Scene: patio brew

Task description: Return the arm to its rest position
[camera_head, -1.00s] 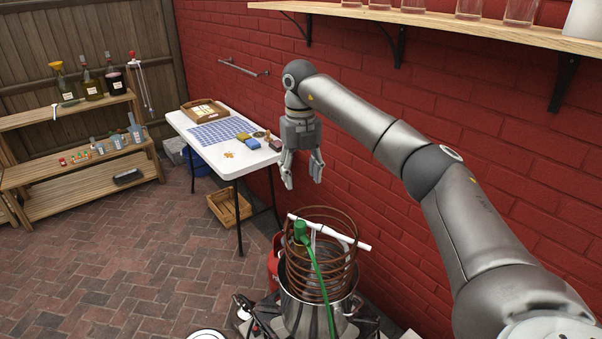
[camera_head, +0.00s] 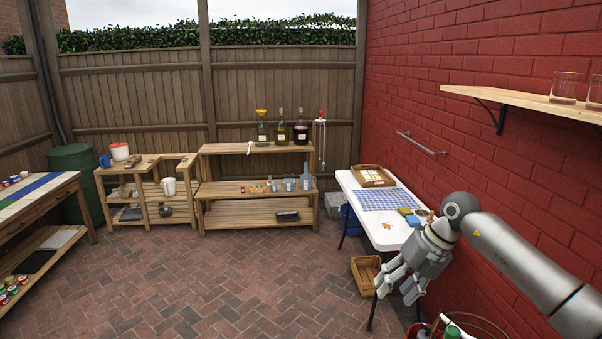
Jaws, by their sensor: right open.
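My right arm reaches in from the right side of the view. Its gripper (camera_head: 396,283) is open and empty, with the fingers pointing down and to the left. It hangs in front of the near end of the white table (camera_head: 394,236), above the paving. Part of the table's near end is hidden behind the gripper and wrist. My left gripper is out of view.
A copper coil (camera_head: 478,322) and a green-topped item (camera_head: 452,332) show at the bottom edge, below my arm. A wooden crate (camera_head: 364,284) lies on the paving by the table. A shelf (camera_head: 530,101) with glasses juts from the red wall. The paving (camera_head: 240,285) at centre is clear.

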